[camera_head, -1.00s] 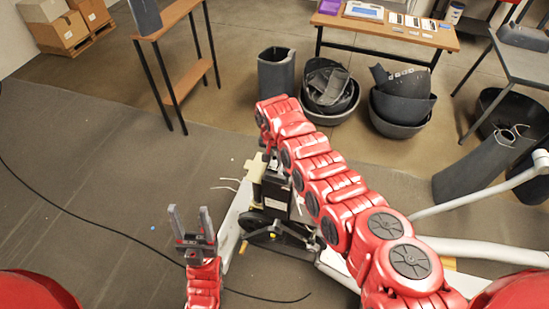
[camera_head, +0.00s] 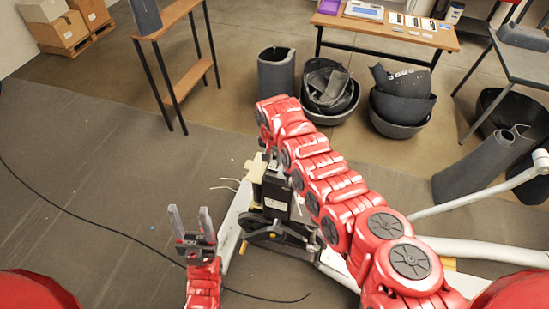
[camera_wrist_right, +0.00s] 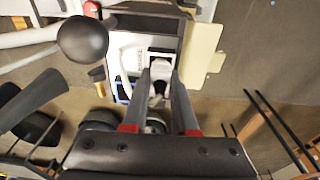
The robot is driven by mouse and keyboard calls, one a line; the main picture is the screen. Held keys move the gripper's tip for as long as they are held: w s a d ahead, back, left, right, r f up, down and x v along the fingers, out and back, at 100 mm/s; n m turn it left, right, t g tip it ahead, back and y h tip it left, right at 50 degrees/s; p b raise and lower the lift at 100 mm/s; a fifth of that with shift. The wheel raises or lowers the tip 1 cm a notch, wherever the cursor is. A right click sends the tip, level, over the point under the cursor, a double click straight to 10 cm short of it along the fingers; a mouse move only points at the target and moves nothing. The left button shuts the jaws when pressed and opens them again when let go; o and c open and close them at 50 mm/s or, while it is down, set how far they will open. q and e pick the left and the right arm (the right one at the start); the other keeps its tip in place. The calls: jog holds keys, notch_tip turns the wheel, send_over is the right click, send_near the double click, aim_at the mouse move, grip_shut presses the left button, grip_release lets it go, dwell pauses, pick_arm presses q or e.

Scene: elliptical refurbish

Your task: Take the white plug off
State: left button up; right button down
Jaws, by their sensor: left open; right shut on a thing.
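In the right wrist view, a small white plug (camera_wrist_right: 159,86) sits between the fingertips of my right gripper (camera_wrist_right: 160,78), at the face of the elliptical's dark box. The jaws are closed on the plug. I cannot tell whether it is still seated in the box. In the head view, the black box (camera_head: 275,197) stands on the elliptical's frame below my right arm, which hides the right fingertips and the plug. My left gripper (camera_head: 191,220) is open and empty, over the floor to the left of the machine.
A cream panel (camera_wrist_right: 203,55) is beside the box in the wrist view. A black cable (camera_head: 100,222) crosses the floor at left. Dark bins (camera_head: 403,108) and a wooden table (camera_head: 395,29) stand behind. White frame tubes (camera_head: 480,250) lie at right.

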aim_at(275, 155)
jog(key=shift+r, duration=0.15)
jog(key=shift+r+p, duration=1)
jog(key=shift+r, duration=0.35)
jog(key=shift+r+p, duration=0.6)
jog(key=shift+r, duration=0.75)
jog(key=shift+s+r+p, duration=0.1)
jog(key=shift+r+p, duration=0.2)
jog(key=shift+r, duration=0.85)
